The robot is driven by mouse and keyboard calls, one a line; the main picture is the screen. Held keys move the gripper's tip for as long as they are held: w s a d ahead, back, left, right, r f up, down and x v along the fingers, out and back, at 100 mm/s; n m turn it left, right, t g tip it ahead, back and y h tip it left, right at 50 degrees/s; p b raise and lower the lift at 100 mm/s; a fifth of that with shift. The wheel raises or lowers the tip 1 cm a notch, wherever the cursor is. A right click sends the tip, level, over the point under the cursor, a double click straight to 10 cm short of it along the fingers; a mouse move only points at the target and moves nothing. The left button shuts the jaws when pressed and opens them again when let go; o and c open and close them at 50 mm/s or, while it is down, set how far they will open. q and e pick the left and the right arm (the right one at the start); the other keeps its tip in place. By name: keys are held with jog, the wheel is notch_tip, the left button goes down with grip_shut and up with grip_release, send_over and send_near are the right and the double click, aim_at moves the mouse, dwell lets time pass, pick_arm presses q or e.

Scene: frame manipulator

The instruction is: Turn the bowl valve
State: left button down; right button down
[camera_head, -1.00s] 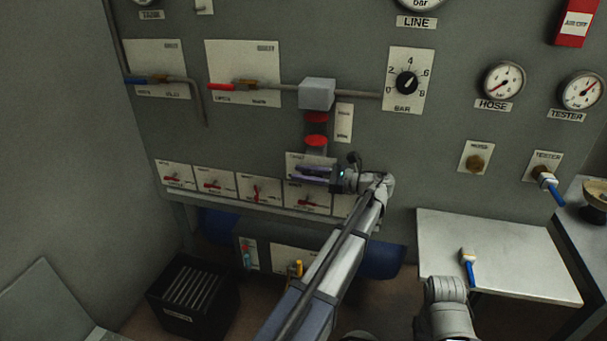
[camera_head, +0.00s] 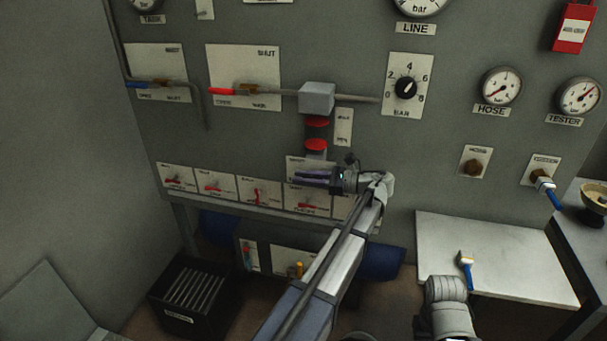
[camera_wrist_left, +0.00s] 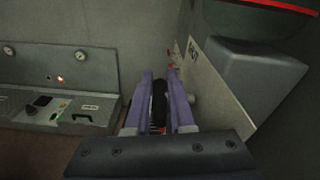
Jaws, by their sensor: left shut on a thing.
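My left gripper (camera_head: 303,174) has purple fingers and lies sideways against the panel, below a grey block (camera_head: 317,98) with a red-banded bowl (camera_head: 316,145) hanging under it. A white plate (camera_head: 296,162) sits behind the fingers; its label is too small to read. In the left wrist view, the left gripper (camera_wrist_left: 160,80) is shut on a dark handle (camera_wrist_left: 159,103) between its fingers, which I take for the bowl valve. In the head view the fingers hide this handle. My right gripper is out of view; only part of its arm shows low at right.
A row of plates with red handles (camera_head: 257,195) runs just below the gripper. A red-handled valve (camera_head: 222,90) sits upper left. A pale table (camera_head: 500,245) with a blue-handled brush (camera_head: 467,267) stands right. A black crate (camera_head: 205,318) is on the floor at left.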

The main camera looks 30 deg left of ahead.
pick_arm(q)
jog(key=h+p, duration=0.4)
jog(key=p, duration=0.2)
jog(key=shift+d+t+p, duration=0.1)
jog(key=shift+t+p, duration=0.2)
jog(key=shift+p, duration=0.1)
jog(key=shift+d+f+t+h+p, duration=0.1)
jog(key=shift+f+t+h+p, duration=0.3)
jog(key=shift+h+p, duration=0.75)
jog(key=shift+f, duration=0.15)
jog(key=c, duration=1.1)
grip_release()
